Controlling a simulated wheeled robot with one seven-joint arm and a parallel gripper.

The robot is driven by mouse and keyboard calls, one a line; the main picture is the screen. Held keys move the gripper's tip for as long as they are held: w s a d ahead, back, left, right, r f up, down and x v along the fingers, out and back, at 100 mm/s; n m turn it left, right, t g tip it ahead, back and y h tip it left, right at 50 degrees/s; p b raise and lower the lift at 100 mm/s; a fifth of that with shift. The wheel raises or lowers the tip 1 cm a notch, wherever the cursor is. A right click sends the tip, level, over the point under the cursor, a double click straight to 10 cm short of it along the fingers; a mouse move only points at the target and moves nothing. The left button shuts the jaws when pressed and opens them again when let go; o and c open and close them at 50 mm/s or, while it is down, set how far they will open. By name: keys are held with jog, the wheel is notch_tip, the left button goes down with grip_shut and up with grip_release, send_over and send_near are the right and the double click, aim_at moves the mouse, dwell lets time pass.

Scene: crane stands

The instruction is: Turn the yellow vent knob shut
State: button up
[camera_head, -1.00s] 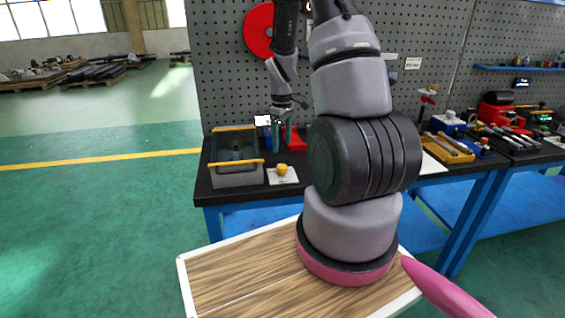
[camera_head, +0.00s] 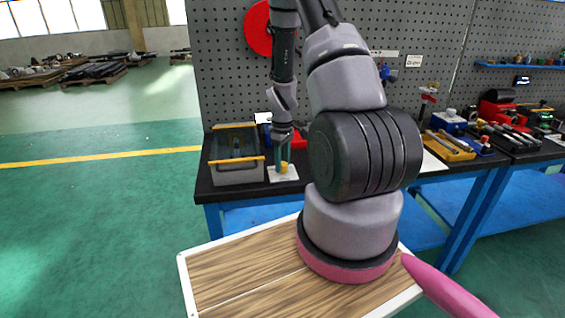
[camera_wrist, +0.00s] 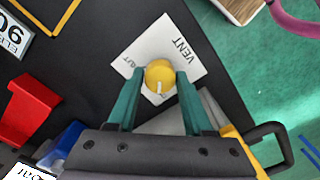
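The yellow vent knob (camera_wrist: 159,77) is round, with a white line on its face pointing toward the bottom of the wrist view. It sits on a white plate (camera_wrist: 170,45) marked VENT, with smaller lettering left of the knob. In the head view the knob (camera_head: 284,168) and plate (camera_head: 285,176) are near the front edge of the black bench. My gripper (camera_wrist: 158,73) is open, its teal fingertips on either side of the knob with slim gaps. The head view shows my gripper (camera_head: 282,160) pointing down over the knob, partly covering it.
A grey bin with yellow handles (camera_head: 237,176) stands left of the plate. A red item (camera_wrist: 27,108) and a blue item (camera_wrist: 66,143) lie nearby on the bench. A pegboard (camera_head: 225,60) rises behind. Tools and a yellow tray (camera_head: 447,150) are further right.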

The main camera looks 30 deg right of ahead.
grip_shut()
jog(key=shift+m, duration=0.4)
jog(key=m, duration=0.3)
jog(key=shift+m, duration=0.3)
jog(key=m, duration=0.4)
jog(key=shift+m, duration=0.3)
jog(key=m, duration=0.4)
jog(key=shift+m, duration=2.5)
